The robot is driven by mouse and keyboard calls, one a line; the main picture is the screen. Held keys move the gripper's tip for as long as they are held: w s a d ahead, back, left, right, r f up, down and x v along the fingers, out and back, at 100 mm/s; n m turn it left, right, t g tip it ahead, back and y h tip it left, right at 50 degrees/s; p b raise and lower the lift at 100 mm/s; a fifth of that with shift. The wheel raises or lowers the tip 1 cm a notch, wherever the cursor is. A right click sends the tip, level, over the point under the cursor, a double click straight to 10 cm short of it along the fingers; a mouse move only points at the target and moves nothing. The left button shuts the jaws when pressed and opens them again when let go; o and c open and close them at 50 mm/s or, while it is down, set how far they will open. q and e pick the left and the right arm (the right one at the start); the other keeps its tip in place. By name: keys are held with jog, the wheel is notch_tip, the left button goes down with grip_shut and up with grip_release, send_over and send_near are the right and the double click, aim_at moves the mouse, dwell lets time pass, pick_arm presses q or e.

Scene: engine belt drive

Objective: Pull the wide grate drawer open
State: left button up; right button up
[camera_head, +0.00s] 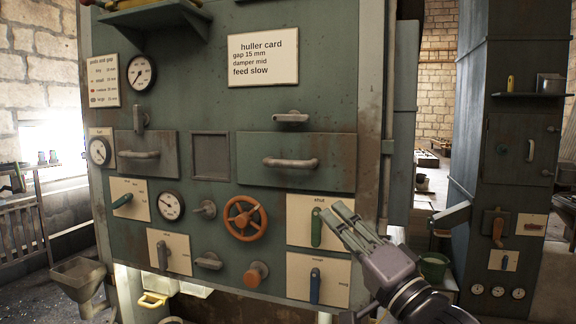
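The wide drawer (335,176) is a dark grey-green front on the right half of the machine panel. It looks shut, its front close to flush with the panel. Its pale horizontal bar handle (291,162) is in the middle of the front and clear of anything. My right gripper (338,215) is below and to the right of the drawer, apart from the handle, with its fingers pointing up and left near a green lever (316,228). The fingers lie close together, and I cannot tell whether they are open. My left gripper is not in view.
A smaller drawer (168,160) with a similar handle is to the left. A latch handle (290,117) sits just above the wide drawer. An orange handwheel (245,218), a blue lever (315,287) and a red knob (256,273) are below it. The space before the drawer looks clear.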

aim_at(288, 165)
jog(key=p+x, duration=0.1)
jog(key=x, duration=0.5)
jog(key=r+p+x, duration=0.1)
jog(key=x, duration=0.4)
jog(key=p+x, duration=0.2)
jog(key=x, duration=0.4)
jog(key=shift+s+a+r, duration=0.1)
jog(key=shift+a+r, duration=0.2)
jog(key=shift+r, duration=0.05)
jog(key=shift+c, duration=0.3)
grip_shut()
jog(key=shift+f, duration=0.1)
